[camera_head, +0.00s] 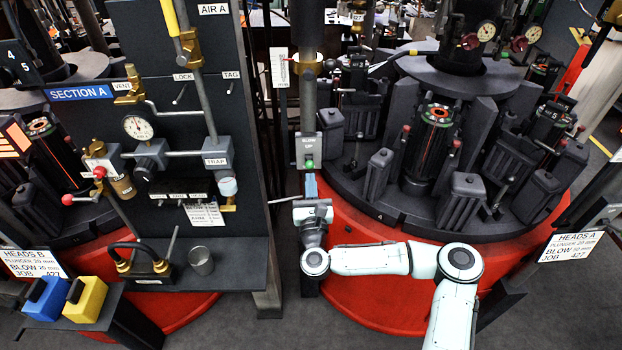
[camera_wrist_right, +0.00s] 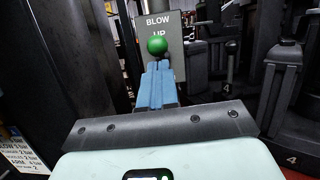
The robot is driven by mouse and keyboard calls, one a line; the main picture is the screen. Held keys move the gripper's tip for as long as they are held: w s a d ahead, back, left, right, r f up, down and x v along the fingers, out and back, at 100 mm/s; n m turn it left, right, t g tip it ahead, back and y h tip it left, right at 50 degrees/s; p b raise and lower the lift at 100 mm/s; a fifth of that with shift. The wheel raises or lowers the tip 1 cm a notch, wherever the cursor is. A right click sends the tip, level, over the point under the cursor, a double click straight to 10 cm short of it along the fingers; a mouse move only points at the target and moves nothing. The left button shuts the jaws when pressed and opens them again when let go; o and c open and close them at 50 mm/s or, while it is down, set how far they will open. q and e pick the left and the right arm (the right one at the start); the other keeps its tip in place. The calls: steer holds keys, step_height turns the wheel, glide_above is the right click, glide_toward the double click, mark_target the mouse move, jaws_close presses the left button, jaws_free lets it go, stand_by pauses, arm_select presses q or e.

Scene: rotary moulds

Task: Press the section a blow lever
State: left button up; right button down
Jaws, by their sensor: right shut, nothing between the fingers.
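The blow lever shows as a green ball knob (camera_head: 309,164) at the lower edge of a grey box labelled BLOW UP (camera_head: 306,148), left of the right-hand mould machine. In the right wrist view the green knob (camera_wrist_right: 157,46) is in front of the BLOW UP plate (camera_wrist_right: 175,30). My right gripper (camera_head: 311,186) is shut and empty, its blue fingers pointing up just below the knob. In the right wrist view the shut fingers (camera_wrist_right: 157,84) reach up close under the knob; I cannot tell whether they touch it. My left gripper is not in view.
The dark SECTION A panel (camera_head: 238,120) with gauge, pipes and valves stands left of the lever. The rotary mould table (camera_head: 400,212) on its red base (camera_head: 365,295) is to the right. Blue (camera_head: 45,299) and yellow (camera_head: 86,299) blocks are at lower left.

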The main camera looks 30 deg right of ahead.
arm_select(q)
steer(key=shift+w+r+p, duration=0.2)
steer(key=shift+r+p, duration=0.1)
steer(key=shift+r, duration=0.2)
arm_select(e)
steer(key=shift+r, duration=0.7)
